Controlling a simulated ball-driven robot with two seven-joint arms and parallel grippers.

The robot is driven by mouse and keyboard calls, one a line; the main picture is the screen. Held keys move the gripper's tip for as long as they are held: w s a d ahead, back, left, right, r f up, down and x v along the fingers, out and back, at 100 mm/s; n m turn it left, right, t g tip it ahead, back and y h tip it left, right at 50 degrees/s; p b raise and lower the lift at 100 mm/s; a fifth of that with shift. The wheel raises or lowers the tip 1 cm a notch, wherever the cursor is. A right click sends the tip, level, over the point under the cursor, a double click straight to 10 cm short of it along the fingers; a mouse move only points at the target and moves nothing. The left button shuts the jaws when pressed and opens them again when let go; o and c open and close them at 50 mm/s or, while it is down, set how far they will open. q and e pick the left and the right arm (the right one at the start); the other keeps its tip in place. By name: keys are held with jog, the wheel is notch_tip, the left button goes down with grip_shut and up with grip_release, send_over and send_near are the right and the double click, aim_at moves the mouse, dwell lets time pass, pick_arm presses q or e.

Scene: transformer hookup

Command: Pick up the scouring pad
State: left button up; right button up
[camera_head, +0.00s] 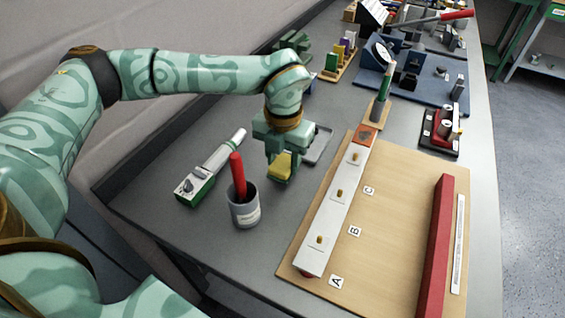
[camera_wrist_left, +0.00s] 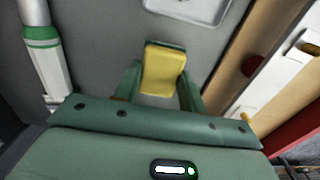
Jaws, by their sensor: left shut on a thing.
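The scouring pad (camera_head: 281,164) is a small yellow block. In the left wrist view the pad (camera_wrist_left: 163,69) shows its yellow face and a dark green edge, between the two green fingers. My left gripper (camera_head: 279,172) points down over the grey bench and is shut on the pad. In the wrist view the gripper (camera_wrist_left: 161,82) has a finger on each side of it. I cannot tell for sure whether the pad is clear of the bench. My right gripper is not in view.
A shallow grey tray (camera_head: 319,146) lies just beyond the gripper. A grey cup (camera_head: 244,211) with a red-handled tool and a torque wrench (camera_head: 197,187) stand left. A wooden board (camera_head: 390,215) with a pale bar and red bar (camera_head: 438,235) lies right. Blocks and fixtures fill the back.

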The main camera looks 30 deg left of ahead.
pick_arm(q)
jog(key=w+d+r+p, duration=0.2)
jog(key=w+d+r, duration=0.3)
jog(key=d+r, duration=0.6)
jog(key=shift+d, duration=1.05)
